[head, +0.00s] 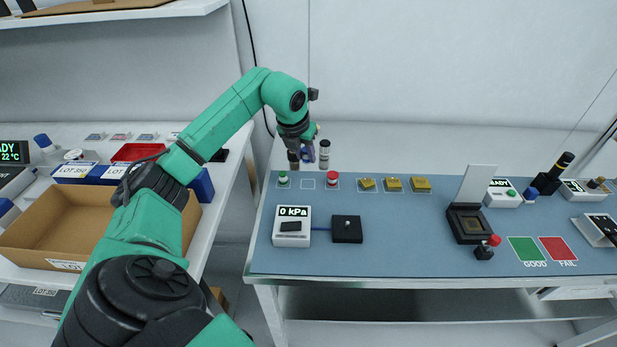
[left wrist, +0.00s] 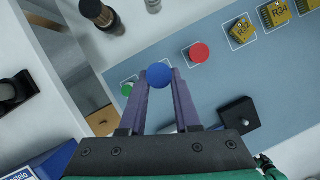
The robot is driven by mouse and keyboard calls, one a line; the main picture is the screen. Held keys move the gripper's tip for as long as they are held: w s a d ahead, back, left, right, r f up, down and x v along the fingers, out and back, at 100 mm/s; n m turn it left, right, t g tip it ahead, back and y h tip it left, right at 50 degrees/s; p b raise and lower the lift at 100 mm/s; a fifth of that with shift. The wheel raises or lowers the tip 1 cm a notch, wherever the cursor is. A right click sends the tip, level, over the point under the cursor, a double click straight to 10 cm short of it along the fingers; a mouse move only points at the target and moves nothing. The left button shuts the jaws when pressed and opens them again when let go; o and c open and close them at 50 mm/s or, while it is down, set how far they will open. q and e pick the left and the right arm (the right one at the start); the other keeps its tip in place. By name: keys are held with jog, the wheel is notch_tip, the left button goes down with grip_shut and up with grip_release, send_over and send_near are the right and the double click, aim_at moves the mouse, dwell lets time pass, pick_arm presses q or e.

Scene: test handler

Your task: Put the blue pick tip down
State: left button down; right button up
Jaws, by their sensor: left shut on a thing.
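The blue pick tip (left wrist: 159,75) sits between the two purple fingers of my left gripper (left wrist: 159,88), which is shut on it. In the head view, my left gripper (head: 309,151) hangs above the back left of the blue mat (head: 390,255), over the row of tips. The green pick tip (head: 283,178) and the red pick tip (head: 332,179) stand on the mat on either side of an empty outlined square (head: 307,183). In the left wrist view, the green tip (left wrist: 127,88) is left of the held tip and the red tip (left wrist: 199,53) is right. My right gripper is out of view.
Bottles (left wrist: 100,15) stand behind the mat, close to my gripper. A 0 kPa gauge (head: 292,226) and a black block (head: 346,229) are in front. Gold chips (head: 393,184) lie right of the red tip. An open socket (head: 467,223) stands farther right.

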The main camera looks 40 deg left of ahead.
aim_at(308, 183)
pick_arm(q)
notch_tip(308, 183, down, 8)
jog(key=shift+d+f+p, duration=0.1)
jog(key=shift+p, duration=0.45)
jog(key=shift+w, duration=0.1)
jog(key=shift+f+b, duration=0.25)
jog(key=shift+b, duration=0.05)
jog(key=c, duration=0.6)
grip_release()
jog(key=shift+r, duration=0.1)
jog(key=shift+r, duration=0.15)
jog(key=b+v, duration=0.1)
jog(key=v, duration=1.1)
jog(key=shift+d, duration=0.1)
